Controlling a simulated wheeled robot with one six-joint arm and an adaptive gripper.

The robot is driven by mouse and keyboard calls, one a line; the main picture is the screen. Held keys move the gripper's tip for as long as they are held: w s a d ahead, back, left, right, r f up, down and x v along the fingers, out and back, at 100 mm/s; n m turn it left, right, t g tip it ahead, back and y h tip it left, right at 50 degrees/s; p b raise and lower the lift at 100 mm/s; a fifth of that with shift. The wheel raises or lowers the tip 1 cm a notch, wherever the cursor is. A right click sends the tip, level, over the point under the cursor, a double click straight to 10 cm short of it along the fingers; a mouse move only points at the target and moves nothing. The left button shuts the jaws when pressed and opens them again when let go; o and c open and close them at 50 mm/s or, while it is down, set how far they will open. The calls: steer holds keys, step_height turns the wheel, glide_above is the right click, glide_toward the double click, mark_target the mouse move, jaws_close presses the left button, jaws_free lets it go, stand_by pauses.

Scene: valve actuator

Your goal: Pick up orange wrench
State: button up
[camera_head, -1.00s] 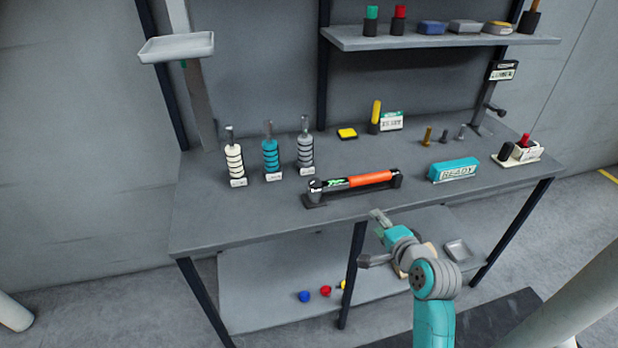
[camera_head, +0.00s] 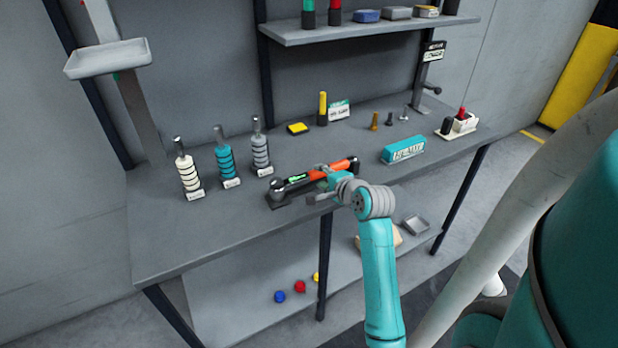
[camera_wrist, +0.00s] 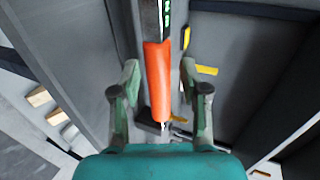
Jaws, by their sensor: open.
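The orange wrench (camera_head: 341,166) lies across a dark holder near the front edge of the grey workbench (camera_head: 190,235). Its metal head is at the left and its orange handle at the right. My gripper (camera_head: 319,182) is open at the handle, and its arm hides part of the handle in the head view. In the wrist view the orange handle (camera_wrist: 158,80) runs upright between the two spread fingers of my gripper (camera_wrist: 160,78), with space visible on both sides. I cannot tell the remaining depth to the handle.
Three ringed stacks (camera_head: 225,160) stand left of the wrench. A teal READY box (camera_head: 402,150) lies to the right. A yellow-handled tool (camera_head: 322,108) and a yellow block (camera_head: 298,128) are behind. A shelf (camera_head: 350,28) hangs above the back.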

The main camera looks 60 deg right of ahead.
mark_target(319, 175)
steer(key=shift+x, duration=2.25)
steer(key=shift+s+d+f, duration=0.1)
steer(key=shift+s+f, duration=0.05)
jaws_close()
